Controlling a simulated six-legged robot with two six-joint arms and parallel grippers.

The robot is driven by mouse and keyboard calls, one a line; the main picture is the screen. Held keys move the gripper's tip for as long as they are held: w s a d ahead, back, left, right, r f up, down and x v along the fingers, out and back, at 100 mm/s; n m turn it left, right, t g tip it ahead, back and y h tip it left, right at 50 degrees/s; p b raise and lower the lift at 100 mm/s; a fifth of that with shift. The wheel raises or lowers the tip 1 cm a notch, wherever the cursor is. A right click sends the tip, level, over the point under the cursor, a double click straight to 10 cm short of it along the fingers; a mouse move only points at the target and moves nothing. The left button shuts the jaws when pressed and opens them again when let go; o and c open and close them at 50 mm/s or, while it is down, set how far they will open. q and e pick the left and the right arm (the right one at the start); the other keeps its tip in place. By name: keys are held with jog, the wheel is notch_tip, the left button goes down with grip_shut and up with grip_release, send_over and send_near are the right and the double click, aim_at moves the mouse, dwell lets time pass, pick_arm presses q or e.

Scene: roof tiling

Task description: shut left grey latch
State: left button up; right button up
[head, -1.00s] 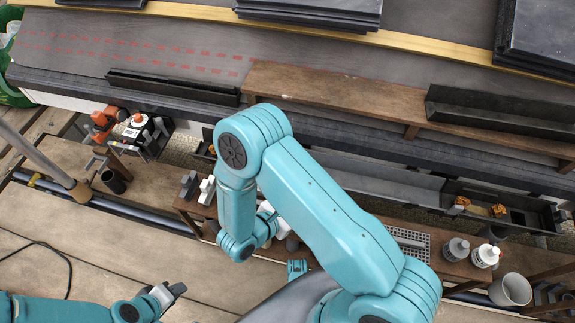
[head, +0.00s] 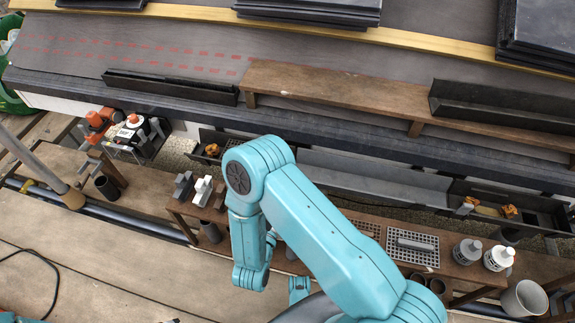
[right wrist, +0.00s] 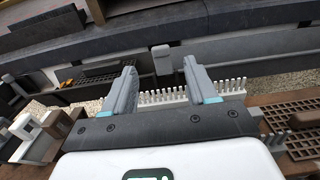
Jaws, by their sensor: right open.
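A small upright grey block, which looks like the left grey latch (right wrist: 161,58), stands at the joint between the black and grey gutter pieces in the right wrist view. I cannot tell its exact position as open or shut. In the head view my right arm hides that joint. My right gripper (right wrist: 160,74) is open and empty. Its two grey fingers frame the latch from the near side, apart from it. In the head view the right gripper is hidden by its arm. My left gripper is out of the head view.
The grey gutter (head: 375,178) runs below the roof edge, with black gutter (head: 535,215) at the right. A white-toothed strip (right wrist: 230,86) lies beyond the fingers.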

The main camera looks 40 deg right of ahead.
jog(key=p+x, duration=0.3)
jog(key=x, duration=0.8)
jog(key=shift+w+d, duration=0.15)
jog(key=shift+d, duration=0.1)
jog(key=c, duration=1)
